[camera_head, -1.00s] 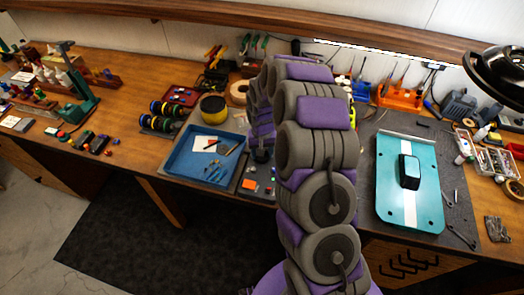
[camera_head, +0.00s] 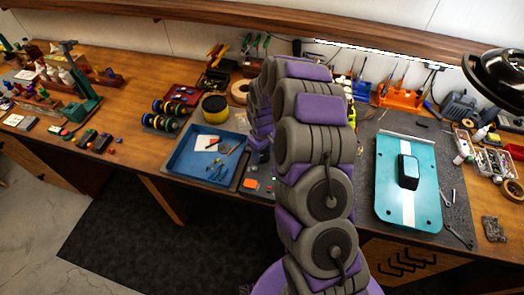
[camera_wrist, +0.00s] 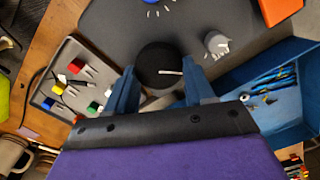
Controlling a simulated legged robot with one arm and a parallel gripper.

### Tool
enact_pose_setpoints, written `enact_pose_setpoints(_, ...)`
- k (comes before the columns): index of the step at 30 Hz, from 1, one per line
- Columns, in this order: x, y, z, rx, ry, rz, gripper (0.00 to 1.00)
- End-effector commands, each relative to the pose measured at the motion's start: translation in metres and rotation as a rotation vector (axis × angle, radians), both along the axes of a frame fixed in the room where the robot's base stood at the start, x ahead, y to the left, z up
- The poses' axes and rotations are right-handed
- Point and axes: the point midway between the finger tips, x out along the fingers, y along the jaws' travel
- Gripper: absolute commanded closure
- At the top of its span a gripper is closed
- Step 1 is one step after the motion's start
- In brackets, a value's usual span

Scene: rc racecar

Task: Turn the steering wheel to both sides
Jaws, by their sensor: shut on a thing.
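The steering wheel is a round black knob with a white line (camera_wrist: 158,62) on a dark grey panel (camera_wrist: 110,22) in the wrist view. My gripper (camera_wrist: 160,88) has its two blue fingers on the left and right sides of the knob and is shut on it. The white line points to the right, nearly level. In the head view, my arm hides the gripper and the steering wheel.
A blue tray of tools (camera_head: 183,165) lies left of my arm. A teal board with a white stripe (camera_head: 425,200) lies right, carrying a black-sided block (camera_head: 408,170). In the wrist view, a grey knob (camera_wrist: 215,42) stands close right of the wheel, and a parts tray (camera_wrist: 45,102) is left.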

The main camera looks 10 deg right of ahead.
Motion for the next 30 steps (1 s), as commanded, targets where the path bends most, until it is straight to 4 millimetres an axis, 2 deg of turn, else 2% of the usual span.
enact_pose_setpoints(14,-0.0001,0.0002,-0.0003,0.0,0.0,0.017,0.77)
enact_pose_setpoints(15,0.0,0.0002,-0.0002,0.0,0.0,0.017,0.46)
enact_pose_setpoints(23,0.0,0.0001,0.0,0.001,-0.001,0.017,0.21)
enact_pose_setpoints(30,0.0,0.0001,0.0007,0.001,-0.001,0.017,0.21)
